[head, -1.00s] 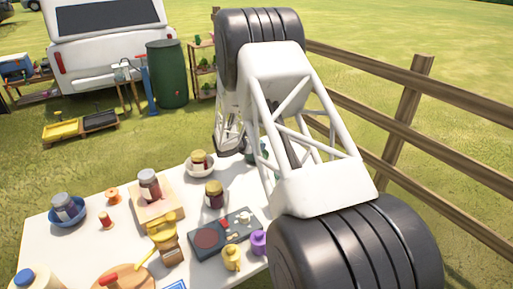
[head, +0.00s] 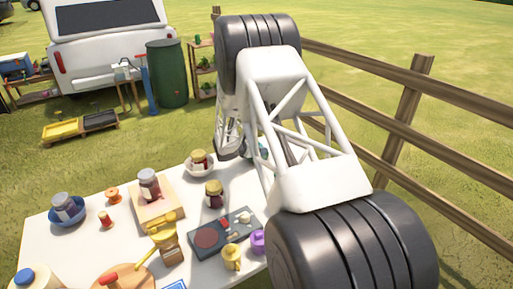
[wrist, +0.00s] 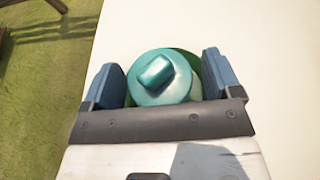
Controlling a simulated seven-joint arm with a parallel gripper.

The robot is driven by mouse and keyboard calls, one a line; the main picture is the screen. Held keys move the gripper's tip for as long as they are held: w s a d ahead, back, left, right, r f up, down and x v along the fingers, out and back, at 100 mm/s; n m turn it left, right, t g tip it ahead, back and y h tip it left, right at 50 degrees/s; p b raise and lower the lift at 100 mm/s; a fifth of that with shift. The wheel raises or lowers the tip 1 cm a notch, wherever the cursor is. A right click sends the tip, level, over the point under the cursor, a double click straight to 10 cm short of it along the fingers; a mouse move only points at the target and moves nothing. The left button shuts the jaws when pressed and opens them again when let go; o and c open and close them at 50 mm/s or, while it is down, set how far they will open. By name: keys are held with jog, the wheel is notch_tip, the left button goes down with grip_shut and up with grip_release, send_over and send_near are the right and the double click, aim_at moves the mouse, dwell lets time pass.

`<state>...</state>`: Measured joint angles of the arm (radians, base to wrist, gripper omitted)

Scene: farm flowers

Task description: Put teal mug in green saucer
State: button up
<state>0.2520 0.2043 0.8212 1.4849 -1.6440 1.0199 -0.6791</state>
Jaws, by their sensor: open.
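The teal mug (wrist: 172,93) is between the two blue fingers of my gripper (wrist: 164,77) in the wrist view, seen from above with its small block-like handle facing the camera. The fingers are open, with one on each side of the mug. The green saucer (wrist: 207,78) shows as a dark green rim behind and to the right of the mug. The mug overlaps the saucer, but I cannot tell from this angle whether it rests in it. In the head view, my arm hides most of this area; a bit of teal (head: 263,151) shows beside it.
The white table (wrist: 255,60) is bare to the right of the mug, and its left edge is close. Jars, a cutting board (head: 153,212), a stove (head: 208,238), a yellow mug (head: 232,257) and a purple mug (head: 258,242) stand elsewhere. A wooden fence (head: 405,115) runs behind my arm.

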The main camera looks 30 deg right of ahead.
jog(key=shift+r, duration=0.15)
jog(key=v, duration=1.2)
jog(key=shift+s, duration=0.1)
dwell(0.6)
jog(key=s+a+r+m+g+y, duration=0.1)
jog(key=s+a+r+m+y, duration=0.15)
jog(key=s+r, duration=0.4)
jog(key=s+a+r+m+y, duration=0.1)
jog(key=s+a+r+m, duration=0.3)
jog(key=s+r, duration=0.25)
jog(key=s+a+r+m+g+y, duration=0.1)
jog(key=s+a+r+m+y, duration=0.15)
jog(key=s+r+m, duration=0.35)
jog(key=s+a+r+m+t+y, duration=0.1)
jog(key=s+a+m+y, duration=0.1)
jog(key=s+a, duration=0.3)
jog(key=s+a+r+m+t+y, duration=0.1)
jog(key=s+a, duration=0.4)
jog(key=s, duration=0.9)
jog(key=s+a+r+m+y, duration=0.3)
jog(key=s+a+m+y, duration=0.1)
jog(key=s, duration=0.5)
jog(key=shift+s+a+r+t, duration=0.15)
jog(key=shift+s+a+t, duration=0.25)
jog(key=shift+a, duration=0.4)
